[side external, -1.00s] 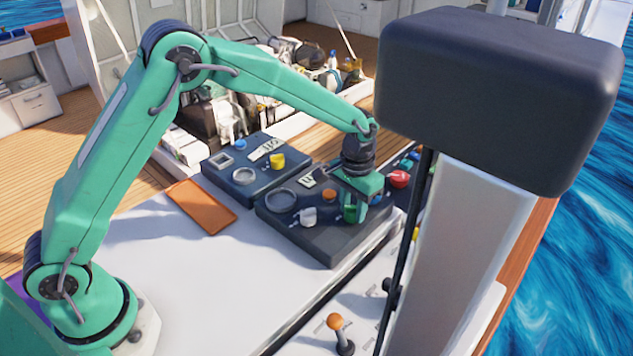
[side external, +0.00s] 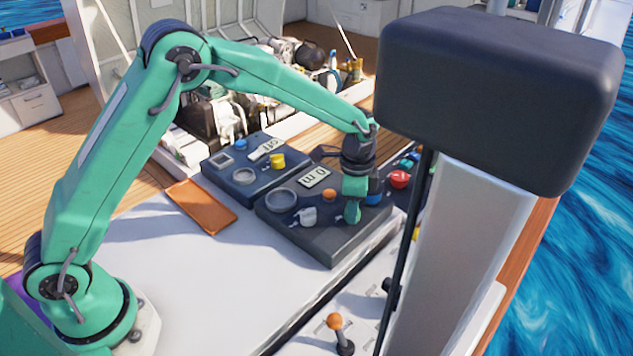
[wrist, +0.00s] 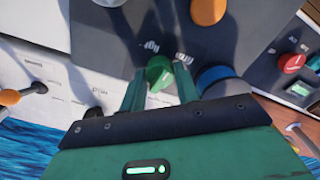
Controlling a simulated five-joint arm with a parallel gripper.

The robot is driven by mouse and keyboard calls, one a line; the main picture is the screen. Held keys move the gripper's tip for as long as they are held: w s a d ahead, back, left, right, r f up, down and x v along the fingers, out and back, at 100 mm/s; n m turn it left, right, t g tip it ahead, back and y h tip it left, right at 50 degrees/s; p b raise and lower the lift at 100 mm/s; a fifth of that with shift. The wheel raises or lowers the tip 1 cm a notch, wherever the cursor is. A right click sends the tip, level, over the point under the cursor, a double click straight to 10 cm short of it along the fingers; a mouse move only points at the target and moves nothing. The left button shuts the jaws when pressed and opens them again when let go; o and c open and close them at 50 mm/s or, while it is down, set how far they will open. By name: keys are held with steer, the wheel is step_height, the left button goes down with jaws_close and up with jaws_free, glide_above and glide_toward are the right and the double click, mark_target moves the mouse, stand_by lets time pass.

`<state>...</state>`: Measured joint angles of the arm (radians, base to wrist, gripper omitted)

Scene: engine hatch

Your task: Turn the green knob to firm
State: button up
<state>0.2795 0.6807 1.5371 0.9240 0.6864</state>
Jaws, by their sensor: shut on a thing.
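The green knob (wrist: 158,70) shows in the wrist view between the two green fingers of my gripper (wrist: 160,82), which is shut on it. Small white labels lie on the dark panel just beyond the knob, too blurred to read surely. The knob's pointing direction is hard to tell. In the side view my gripper (side external: 352,214) points down at the right part of the dark front panel (side external: 325,240). There the knob cannot be told apart from the green fingers.
A blue knob (wrist: 217,76) sits close to the right finger. An orange knob (wrist: 208,10) and a red knob (wrist: 291,63) are farther off. In the side view, an orange tray (side external: 205,205) lies left of the panels. A dark box on a post (side external: 500,100) blocks the right.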

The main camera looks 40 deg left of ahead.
steer(key=m, duration=0.6)
steer(key=shift+m, duration=0.4)
steer(key=shift+r, duration=0.1)
steer(key=o, duration=1)
step_height(320, 180, up, 7)
steer(key=shift+r, duration=0.35)
steer(key=shift+r, duration=0.1)
